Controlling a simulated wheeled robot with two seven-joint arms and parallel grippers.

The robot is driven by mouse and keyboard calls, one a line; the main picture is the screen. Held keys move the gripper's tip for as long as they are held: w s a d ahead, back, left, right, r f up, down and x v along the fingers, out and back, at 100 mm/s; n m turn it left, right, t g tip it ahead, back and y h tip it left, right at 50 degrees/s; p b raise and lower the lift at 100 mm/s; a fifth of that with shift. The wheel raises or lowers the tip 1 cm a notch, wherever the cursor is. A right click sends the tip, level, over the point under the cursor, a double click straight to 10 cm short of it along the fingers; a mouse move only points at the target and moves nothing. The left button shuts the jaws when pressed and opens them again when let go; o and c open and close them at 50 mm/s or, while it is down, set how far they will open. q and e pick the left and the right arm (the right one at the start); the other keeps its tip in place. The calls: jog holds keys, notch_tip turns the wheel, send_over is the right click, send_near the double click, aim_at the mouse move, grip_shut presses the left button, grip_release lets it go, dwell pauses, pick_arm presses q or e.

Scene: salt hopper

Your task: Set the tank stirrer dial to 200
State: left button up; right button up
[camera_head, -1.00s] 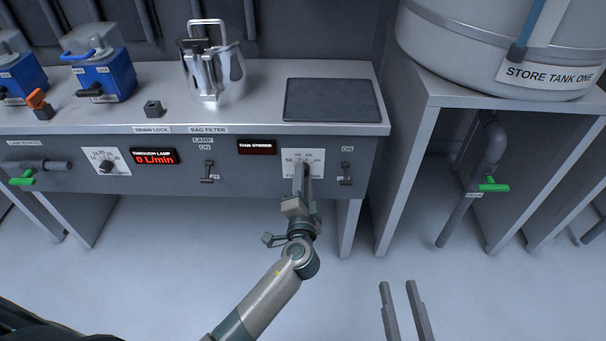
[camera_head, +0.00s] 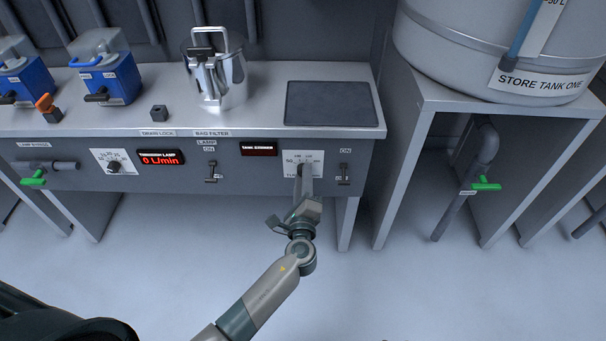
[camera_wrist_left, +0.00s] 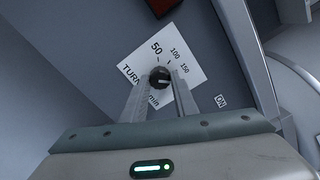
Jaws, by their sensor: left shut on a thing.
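The tank stirrer dial is a dark round knob (camera_wrist_left: 159,77) on a white scale plate (camera_wrist_left: 188,65) marked 50, 100 and 150 in the left wrist view. The 200 mark does not show there, and the knob's pointer is too small to read surely. In the head view the scale plate (camera_head: 316,157) is on the bench's front panel, with the knob hidden by my gripper. My left gripper (camera_head: 306,170) is shut on the knob, one finger on each side. The tank stirrer display (camera_head: 259,149) is dark red with no readable number. My right gripper is out of view.
A switch (camera_head: 344,173) marked ON sits just right of the dial. Another switch (camera_head: 212,171) and the through-lamp display (camera_head: 161,158), reading 0 L/min, are to the left. A steel jug (camera_head: 222,75) stands on the bench above. The floor in front is clear.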

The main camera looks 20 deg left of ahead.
pick_arm(q)
jog(key=shift+f+m+p, duration=0.1)
jog(key=shift+m+p, duration=0.65)
jog(key=shift+m, duration=0.85)
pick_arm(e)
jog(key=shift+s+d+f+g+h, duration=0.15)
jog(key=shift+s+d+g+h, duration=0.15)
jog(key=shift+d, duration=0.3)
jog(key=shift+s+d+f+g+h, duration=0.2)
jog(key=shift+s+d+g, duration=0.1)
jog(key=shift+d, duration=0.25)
pick_arm(q)
jog(key=shift+d, duration=0.1)
jog(key=o, duration=1.1)
jog(key=shift+c, duration=0.2)
jog(key=v, duration=1.7)
jog(key=shift+s, duration=0.25)
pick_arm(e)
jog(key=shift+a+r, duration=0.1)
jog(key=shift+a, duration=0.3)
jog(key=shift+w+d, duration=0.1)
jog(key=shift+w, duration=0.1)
